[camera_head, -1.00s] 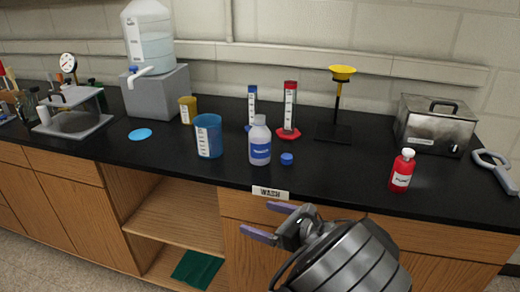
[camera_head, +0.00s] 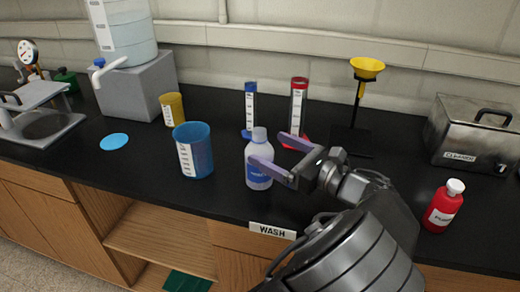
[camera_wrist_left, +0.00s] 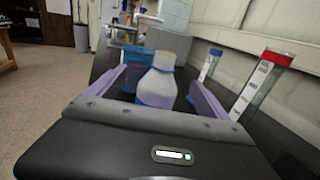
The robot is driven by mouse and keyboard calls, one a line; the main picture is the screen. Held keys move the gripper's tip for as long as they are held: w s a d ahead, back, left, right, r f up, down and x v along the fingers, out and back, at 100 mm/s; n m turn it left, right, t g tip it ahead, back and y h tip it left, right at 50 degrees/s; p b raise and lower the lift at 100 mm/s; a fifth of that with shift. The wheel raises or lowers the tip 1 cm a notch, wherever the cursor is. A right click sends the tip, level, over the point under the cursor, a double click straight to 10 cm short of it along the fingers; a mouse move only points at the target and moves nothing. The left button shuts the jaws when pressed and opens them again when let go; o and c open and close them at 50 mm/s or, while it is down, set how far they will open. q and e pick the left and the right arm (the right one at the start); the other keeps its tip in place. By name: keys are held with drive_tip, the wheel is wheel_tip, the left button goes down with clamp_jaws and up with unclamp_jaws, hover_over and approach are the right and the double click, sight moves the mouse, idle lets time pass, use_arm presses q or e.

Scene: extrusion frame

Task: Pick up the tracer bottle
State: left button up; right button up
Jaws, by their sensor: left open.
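A clear-white bottle with a blue label and pale cap (camera_head: 259,172) stands upright on the black bench. A red bottle with a white cap (camera_head: 443,207) stands at the right. The labels are too small to read, so I cannot tell which is the tracer bottle. My left gripper (camera_head: 277,156) is open at the right side of the blue-labelled bottle. In the left wrist view the blue-labelled bottle (camera_wrist_left: 157,84) shows between the two spread fingers, with no clear contact. My right gripper is not in view.
A blue beaker (camera_head: 193,150) stands left of the blue-labelled bottle. Blue (camera_head: 250,110) and red (camera_head: 298,105) cylinders stand behind it. A yellow funnel on a stand (camera_head: 367,70) and a metal bath (camera_head: 470,135) stand at the back right. A "WASH" label (camera_head: 272,230) marks the front edge.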

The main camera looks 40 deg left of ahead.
use_arm(q)
drive_tip(key=shift+w+a, duration=0.1)
drive_tip(key=shift+w, duration=0.1)
drive_tip(key=shift+s, duration=0.1)
drive_tip(key=shift+r, duration=0.1)
wheel_tip(320, 180, down, 8)
drive_tip(key=shift+b, duration=0.3)
drive_tip(key=shift+a, duration=1.2)
drive_tip(key=shift+a, duration=0.15)
